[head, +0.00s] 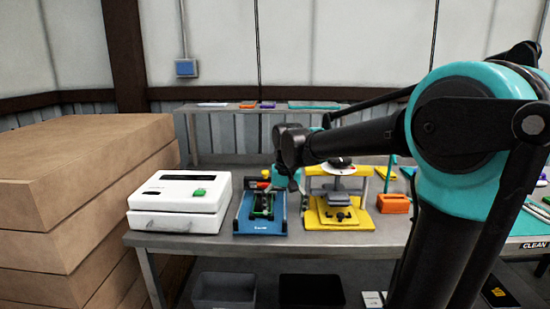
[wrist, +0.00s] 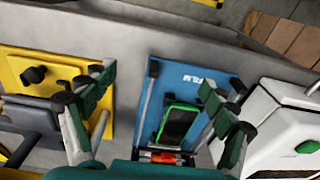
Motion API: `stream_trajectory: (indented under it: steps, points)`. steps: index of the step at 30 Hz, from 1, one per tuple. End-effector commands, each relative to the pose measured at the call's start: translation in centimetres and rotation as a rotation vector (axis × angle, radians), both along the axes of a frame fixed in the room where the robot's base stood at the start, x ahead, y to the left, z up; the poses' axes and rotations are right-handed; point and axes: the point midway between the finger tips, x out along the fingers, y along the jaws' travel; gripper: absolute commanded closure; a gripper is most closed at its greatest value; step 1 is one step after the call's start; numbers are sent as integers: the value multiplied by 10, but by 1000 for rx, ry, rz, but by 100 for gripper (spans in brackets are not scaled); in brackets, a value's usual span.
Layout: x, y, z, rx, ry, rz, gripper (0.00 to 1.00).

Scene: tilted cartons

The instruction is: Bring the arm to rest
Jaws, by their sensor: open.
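My gripper (wrist: 157,90) is open in the wrist view, its two green and black fingers spread apart with nothing held between them. It hangs over the blue fixture marked FILM (wrist: 205,80), which holds a green-framed dark device (wrist: 176,125). The device lies between the fingers in the picture; I cannot tell the height of the gripper above it. In the head view my arm reaches in from the right to the blue fixture (head: 262,226), and the gripper is mostly hidden behind the wrist.
A white machine with a green button (head: 178,203) stands left of the fixture. A yellow press (head: 340,218) and an orange block (head: 394,203) stand to its right on the grey bench. Stacked cartons (head: 80,165) fill the left. Bins (head: 224,290) sit below.

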Motion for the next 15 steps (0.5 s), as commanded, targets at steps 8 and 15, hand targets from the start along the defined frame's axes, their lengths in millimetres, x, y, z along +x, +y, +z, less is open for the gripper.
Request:
stream_trajectory:
  steps: [8, 15]
  points:
    - [-55, -83, -72, 10, -113, -1, 14]
    - [-136, -148, -147, -16, -241, 8, 14]
